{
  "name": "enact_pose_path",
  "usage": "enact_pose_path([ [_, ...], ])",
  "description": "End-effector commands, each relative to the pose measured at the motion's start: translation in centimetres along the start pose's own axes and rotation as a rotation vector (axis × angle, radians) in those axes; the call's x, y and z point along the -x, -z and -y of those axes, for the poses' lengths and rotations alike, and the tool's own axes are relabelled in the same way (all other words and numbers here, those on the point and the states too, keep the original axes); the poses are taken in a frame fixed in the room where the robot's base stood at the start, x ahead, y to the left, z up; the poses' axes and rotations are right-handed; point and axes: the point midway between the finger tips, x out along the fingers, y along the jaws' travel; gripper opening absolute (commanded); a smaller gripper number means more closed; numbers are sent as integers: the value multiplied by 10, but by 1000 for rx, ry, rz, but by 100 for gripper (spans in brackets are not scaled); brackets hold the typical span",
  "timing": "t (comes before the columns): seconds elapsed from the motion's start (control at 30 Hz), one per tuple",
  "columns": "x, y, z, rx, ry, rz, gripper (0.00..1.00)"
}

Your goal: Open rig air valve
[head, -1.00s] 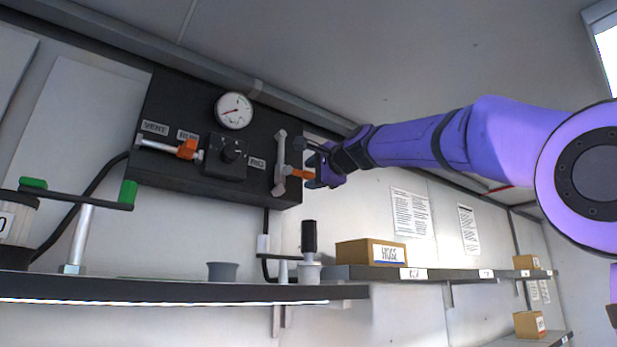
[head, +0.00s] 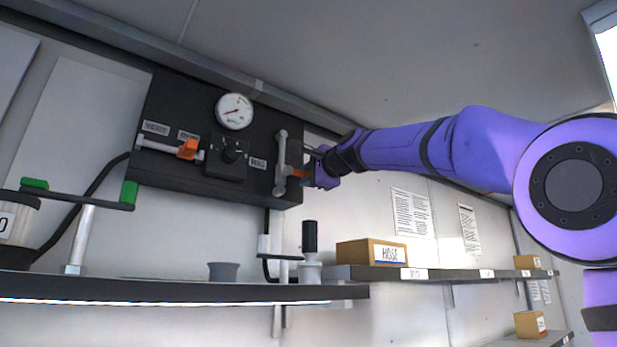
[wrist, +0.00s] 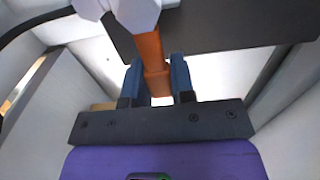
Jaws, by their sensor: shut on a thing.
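The black valve panel (head: 250,187) is on the wall and carries a round white gauge (head: 234,111). At its right side is a grey valve pipe (head: 281,161) with an orange lever (head: 297,172) pointing right. My gripper (head: 310,172) is at this lever, its fingers around the outer part. In the wrist view, the orange lever (wrist: 151,52) runs down between the two blue fingers (wrist: 157,80), which are shut on it. A second valve with an orange handle (head: 188,149) is at the panel's left. The lever's outer end is partly hidden by my fingers in the head view.
Below the panel is a dark shelf (head: 180,290) with a grey cup (head: 222,271) and a green-handled crank (head: 85,200). A cardboard box labelled HOSE (head: 370,252) stands on the right shelf. The space between panel and shelf is mostly clear.

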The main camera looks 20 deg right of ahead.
Motion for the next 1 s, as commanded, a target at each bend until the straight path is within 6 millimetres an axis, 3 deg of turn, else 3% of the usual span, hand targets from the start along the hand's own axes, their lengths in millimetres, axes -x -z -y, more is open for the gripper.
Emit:
enact_pose_path([
  [0.37,0,-1,9,151,-2,1,0],
  [1.0,0,-16,41,744,-2,1,0],
])
